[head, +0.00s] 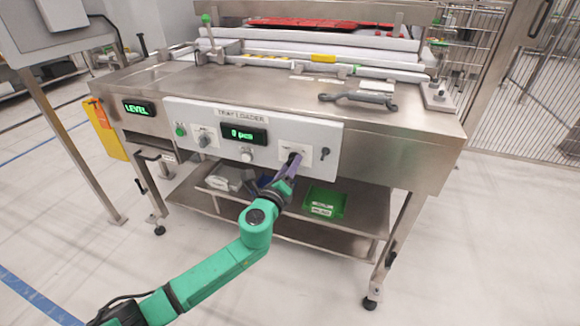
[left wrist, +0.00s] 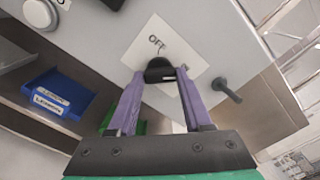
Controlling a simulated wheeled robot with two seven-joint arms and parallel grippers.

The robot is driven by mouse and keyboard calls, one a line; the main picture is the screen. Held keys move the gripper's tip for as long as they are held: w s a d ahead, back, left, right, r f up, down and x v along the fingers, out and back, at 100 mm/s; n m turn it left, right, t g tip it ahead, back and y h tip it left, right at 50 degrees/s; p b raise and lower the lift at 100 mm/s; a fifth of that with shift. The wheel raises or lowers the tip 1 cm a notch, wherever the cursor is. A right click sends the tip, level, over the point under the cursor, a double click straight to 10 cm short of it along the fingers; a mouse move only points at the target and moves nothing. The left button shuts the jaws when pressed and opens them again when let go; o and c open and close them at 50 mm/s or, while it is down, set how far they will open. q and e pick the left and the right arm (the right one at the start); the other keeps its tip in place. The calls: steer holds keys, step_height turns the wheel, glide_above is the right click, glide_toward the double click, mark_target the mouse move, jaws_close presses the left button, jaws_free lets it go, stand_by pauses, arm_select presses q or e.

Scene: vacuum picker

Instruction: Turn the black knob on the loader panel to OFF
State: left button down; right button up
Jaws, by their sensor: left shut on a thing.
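The black knob (left wrist: 160,70) sits on a white label plate (left wrist: 150,45) on the loader panel (head: 180,110). The plate reads OFF above the knob in the left wrist view; its other lettering is mostly hidden. My left gripper (left wrist: 160,78) is shut on the knob, with one purple finger on each side. In the head view my left gripper (head: 292,165) reaches up to the panel's right part and covers much of the knob. I cannot read from the knob which mark it points to. My right gripper is not in view.
Right of the knob a dark key-like part (head: 325,153) sticks out of the panel. Left are a display (head: 244,134), a white button (head: 247,156), a grey knob (head: 204,139) and a green button (head: 180,130). A green bin (head: 324,201) and blue bin (left wrist: 58,90) stand on the shelf below.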

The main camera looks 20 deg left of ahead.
arm_select(q)
steer(key=shift+f+n, duration=0.1)
steer(key=shift+n, duration=0.2)
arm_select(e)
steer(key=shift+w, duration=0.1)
arm_select(q)
steer(key=n+b, duration=0.1)
steer(key=n, duration=1.6)
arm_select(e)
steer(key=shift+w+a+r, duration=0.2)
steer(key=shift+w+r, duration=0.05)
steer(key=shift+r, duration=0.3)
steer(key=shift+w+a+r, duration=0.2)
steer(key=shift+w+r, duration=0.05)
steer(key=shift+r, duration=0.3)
arm_select(q)
steer(key=shift+c, duration=1.6)
jaws_free()
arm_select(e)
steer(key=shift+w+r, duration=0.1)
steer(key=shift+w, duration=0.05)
